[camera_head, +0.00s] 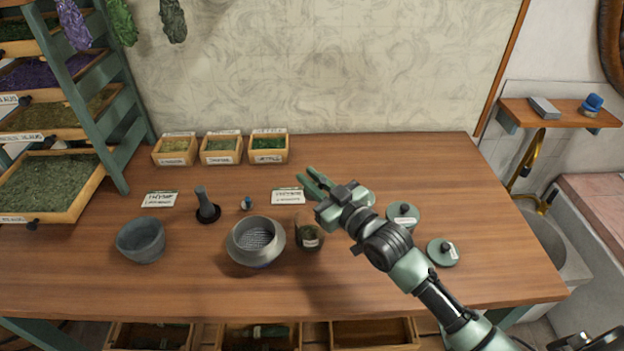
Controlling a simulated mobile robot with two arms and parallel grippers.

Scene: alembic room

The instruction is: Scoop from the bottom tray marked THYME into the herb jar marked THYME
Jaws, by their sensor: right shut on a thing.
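My right gripper (316,184) reaches in from the lower right over the middle of the table, beyond a small glass jar. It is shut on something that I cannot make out. The glass herb jar (308,240) stands upright with dark green herb in it and a white label too small to read. The bottom tray (84,205) of the rack at the left is wooden and full of grey-green herb. My left gripper is not in view.
Small labelled boxes (222,158) line the back. The table's right side (510,270) is clear.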

